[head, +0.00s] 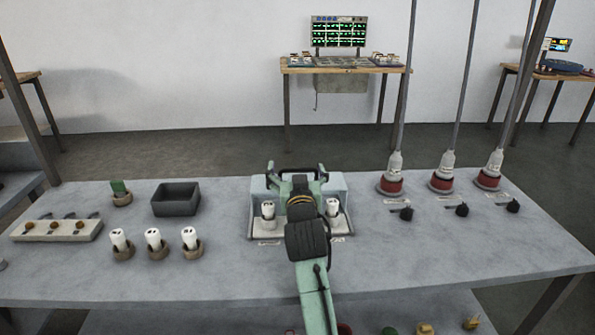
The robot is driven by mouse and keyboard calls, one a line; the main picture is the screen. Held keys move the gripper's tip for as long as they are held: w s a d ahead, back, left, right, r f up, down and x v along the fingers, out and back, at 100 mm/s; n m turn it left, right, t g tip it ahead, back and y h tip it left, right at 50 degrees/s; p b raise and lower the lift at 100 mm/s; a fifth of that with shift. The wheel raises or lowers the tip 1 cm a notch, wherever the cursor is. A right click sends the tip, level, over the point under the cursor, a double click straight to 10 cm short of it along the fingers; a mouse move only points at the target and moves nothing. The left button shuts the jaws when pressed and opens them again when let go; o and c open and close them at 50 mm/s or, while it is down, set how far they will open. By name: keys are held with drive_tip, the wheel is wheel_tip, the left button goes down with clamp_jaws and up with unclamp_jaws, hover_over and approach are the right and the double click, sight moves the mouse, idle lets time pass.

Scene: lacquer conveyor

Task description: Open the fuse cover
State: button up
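The fuse unit (341,185), a pale grey-blue housing, stands at the middle of the table in the head view. White fuses show at its left (268,208) and right (333,207). My green gripper (297,169) is over the middle of the housing, with its two fingers spread apart. A dark bar lies across between the fingertips; I cannot tell whether it is a cover handle or whether the fingers touch it. My wrist and arm hide the middle and front of the housing, so the cover's position is unclear.
On the left are three white fuses in round holders (153,240), a dark open bin (176,199), a green piece in a holder (121,193) and a pale switch block (55,230). Three red-based posts (441,180) and black knobs (462,210) stand right. The front right tabletop is clear.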

drive_tip(key=shift+s+d, duration=0.1)
drive_tip(key=s, duration=1.2)
